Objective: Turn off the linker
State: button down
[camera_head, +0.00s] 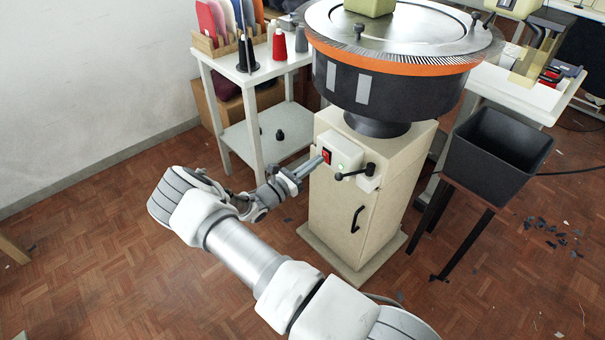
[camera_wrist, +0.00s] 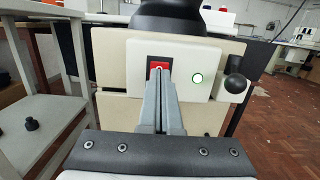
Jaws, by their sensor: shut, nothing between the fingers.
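The linker (camera_head: 395,75) is a large round machine with a dark drum, an orange band and a ring of points, on a cream cabinet (camera_head: 340,215). A pale switch box (camera_head: 343,150) on the cabinet's upper front carries a red rocker switch (camera_head: 326,156) in a black frame.
A black-knobbed lever (camera_head: 355,173) sticks out just right of the switch box. A white table (camera_head: 240,75) with yarn cones stands left, a black bin (camera_head: 498,150) on a stand right.

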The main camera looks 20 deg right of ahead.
jog(key=shift+w+d+r, duration=0.1)
jog(key=shift+w+d, duration=0.1)
jog(key=shift+d, duration=0.3)
jog(key=shift+d+r, duration=0.2)
jog(key=shift+d, duration=0.05)
jog(key=r+p+v, duration=0.3)
jog(key=v, duration=1.1)
jog(key=shift+a, duration=0.15)
jog(key=shift+r, duration=0.1)
